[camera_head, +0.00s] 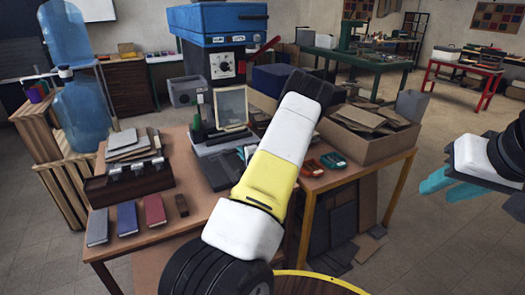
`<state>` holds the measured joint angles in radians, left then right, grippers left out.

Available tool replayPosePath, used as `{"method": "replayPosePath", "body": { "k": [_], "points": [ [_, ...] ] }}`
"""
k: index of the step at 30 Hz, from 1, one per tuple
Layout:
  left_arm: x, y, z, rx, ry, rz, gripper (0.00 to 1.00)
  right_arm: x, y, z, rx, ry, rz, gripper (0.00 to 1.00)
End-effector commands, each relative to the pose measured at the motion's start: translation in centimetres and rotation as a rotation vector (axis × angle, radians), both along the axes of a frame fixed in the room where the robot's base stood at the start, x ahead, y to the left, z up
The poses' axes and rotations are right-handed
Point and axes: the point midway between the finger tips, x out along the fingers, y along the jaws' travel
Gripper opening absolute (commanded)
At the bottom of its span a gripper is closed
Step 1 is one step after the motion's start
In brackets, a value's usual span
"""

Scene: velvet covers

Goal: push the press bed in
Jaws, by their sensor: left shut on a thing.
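The press (211,27), with a blue top and a grey dial panel, stands at the back of the wooden bench. Below it is a dark, flat bed-like plate (214,172), seen in part; my left arm hides what lies to its right. I cannot tell how far in it is. My left arm, white with a yellow band, reaches up from the bottom middle to a dark end; no fingers of the left gripper show. My right gripper (446,187) has teal fingers, seems open and empty, and hangs at the right, away from the bench.
On the bench are a framed panel (231,107), books (126,218), a dark tray of cards (127,180) and small red and green items (333,160). A cardboard box (370,138) stands at right. Water bottles (86,112) are at left.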

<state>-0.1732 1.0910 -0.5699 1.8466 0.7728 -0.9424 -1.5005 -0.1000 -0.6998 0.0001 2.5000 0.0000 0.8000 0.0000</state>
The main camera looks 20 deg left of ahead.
Motion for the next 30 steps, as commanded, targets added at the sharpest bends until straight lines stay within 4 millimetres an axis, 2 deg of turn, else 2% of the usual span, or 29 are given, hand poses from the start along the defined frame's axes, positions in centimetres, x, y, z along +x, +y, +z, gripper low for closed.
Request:
{"method": "replayPosePath", "body": {
  "k": [8, 9, 12, 23, 30],
  "points": [
    [0.2, 0.3, 0.0, 0.001, 0.001, 0.0, 0.0, 0.0, 0.0, 0.0, 0.0, 0.0, 0.0, 0.34],
    [0.3, 0.4, 0.0, 0.001, 0.001, 0.0, 0.14, 0.0, 0.0, 0.0, 0.0, 0.0, 0.0, 0.34],
    [0.3, 0.3, 0.1, 0.001, 0.0, 0.0, 0.34, 0.0, 0.0, 0.0, 0.0, 0.0, 0.0, 0.34],
    [0.0, 0.0, 0.1, 0.0, 0.001, -0.001, 0.34, 0.0, 0.0, 0.0, 0.0, 0.0, 0.0, 0.34],
    [-2.1, -2.7, 0.8, 0.001, 0.002, -0.004, 0.34, 0.0, 0.0, 0.0, 0.0, 0.0, 0.0, 0.34]
  ]
}}
